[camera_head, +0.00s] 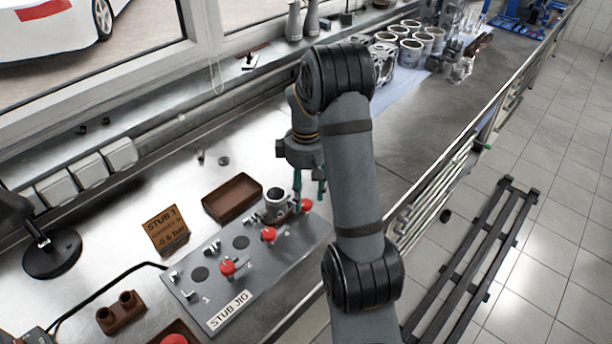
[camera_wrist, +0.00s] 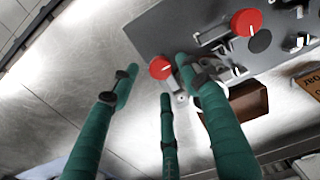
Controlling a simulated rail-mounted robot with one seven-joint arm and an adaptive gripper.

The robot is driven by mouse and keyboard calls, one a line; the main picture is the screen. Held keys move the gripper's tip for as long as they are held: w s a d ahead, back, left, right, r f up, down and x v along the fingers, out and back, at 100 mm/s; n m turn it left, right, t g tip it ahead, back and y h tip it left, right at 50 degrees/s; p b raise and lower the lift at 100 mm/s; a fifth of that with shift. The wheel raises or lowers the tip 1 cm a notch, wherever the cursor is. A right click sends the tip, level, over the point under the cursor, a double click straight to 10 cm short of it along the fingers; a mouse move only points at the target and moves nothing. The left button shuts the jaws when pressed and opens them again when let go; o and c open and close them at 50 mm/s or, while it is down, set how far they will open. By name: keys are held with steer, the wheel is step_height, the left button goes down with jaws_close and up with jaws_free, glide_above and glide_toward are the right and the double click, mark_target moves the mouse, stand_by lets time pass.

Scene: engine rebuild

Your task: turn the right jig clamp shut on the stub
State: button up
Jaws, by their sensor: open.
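The grey stub jig (camera_head: 217,292) lies on the metal bench, with clamps bearing red knobs along it. The metal stub (camera_head: 275,204) stands upright at the jig's far right position. The right clamp's red knob (camera_head: 306,205) is beside the stub, and it also shows in the wrist view (camera_wrist: 161,67). My gripper (camera_head: 310,189) is open, its green fingers pointing down just above and around this knob. In the wrist view the fingers (camera_wrist: 150,84) are spread and the knob shows between them. Contact cannot be told. The right finger partly hides the stub area.
The middle red knob (camera_head: 268,235) and left red knob (camera_head: 227,268) stand on the same jig. A brown tray (camera_head: 232,198) and a brown sign (camera_head: 165,229) are behind it. Cylinder liners (camera_head: 411,53) stand farther right. The bench's front edge is close to the jig.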

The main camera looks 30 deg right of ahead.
mark_target(306, 203)
step_height(306, 203, up, 9)
stand_by(0.3)
stand_by(0.4)
step_height(306, 203, down, 12)
steer(key=shift+r, duration=0.1)
stand_by(0.4)
steer(key=shift+r, duration=0.1)
